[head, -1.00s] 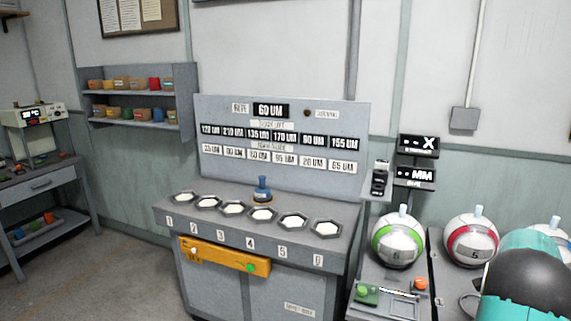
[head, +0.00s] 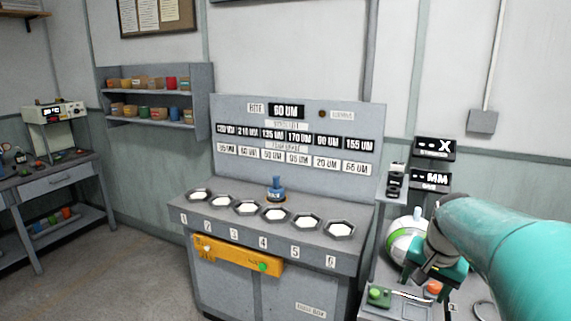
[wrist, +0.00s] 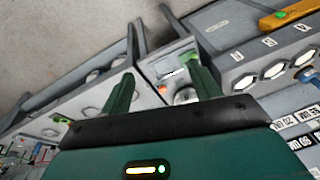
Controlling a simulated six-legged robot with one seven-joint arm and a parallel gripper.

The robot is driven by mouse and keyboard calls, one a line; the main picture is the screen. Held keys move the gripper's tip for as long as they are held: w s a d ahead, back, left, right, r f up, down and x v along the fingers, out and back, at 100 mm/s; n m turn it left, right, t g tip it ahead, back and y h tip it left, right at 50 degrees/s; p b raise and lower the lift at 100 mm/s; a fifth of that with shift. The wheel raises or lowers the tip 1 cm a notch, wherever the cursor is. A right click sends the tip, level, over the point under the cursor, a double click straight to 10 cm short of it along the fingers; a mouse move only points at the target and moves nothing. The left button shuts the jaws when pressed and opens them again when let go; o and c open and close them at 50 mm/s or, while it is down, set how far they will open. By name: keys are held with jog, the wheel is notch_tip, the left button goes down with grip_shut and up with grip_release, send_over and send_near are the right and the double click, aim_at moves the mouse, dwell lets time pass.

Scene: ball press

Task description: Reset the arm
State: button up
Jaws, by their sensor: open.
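My teal arm reaches in from the right edge of the head view. My gripper (head: 437,268) is at its end, in front of the white ball with the green band (head: 403,240) and partly hiding it. In the wrist view my gripper (wrist: 163,85) shows two green fingers spread wide apart, with nothing between them. Past the fingers lies a small panel with a red button (wrist: 162,89).
A grey press console (head: 270,215) with several numbered hexagonal wells stands in the middle, with a blue object (head: 276,189) on it. A green button (head: 376,293) and an orange button (head: 433,288) sit on the right stand. Open floor (head: 120,275) lies at left.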

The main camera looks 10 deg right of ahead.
jog(key=s+a+n+t, duration=0.1)
jog(key=s+a+n, duration=0.3)
jog(key=s+a, duration=0.3)
jog(key=s+a+n+t, duration=0.1)
jog(key=s+a+n, duration=0.3)
jog(key=s+a, duration=0.4)
jog(key=a, duration=0.4)
jog(key=shift+a+r+n+t+y, duration=0.25)
jog(key=shift+r+n+t+y, duration=0.05)
jog(key=shift+t, duration=0.1)
jog(key=shift+d, duration=0.1)
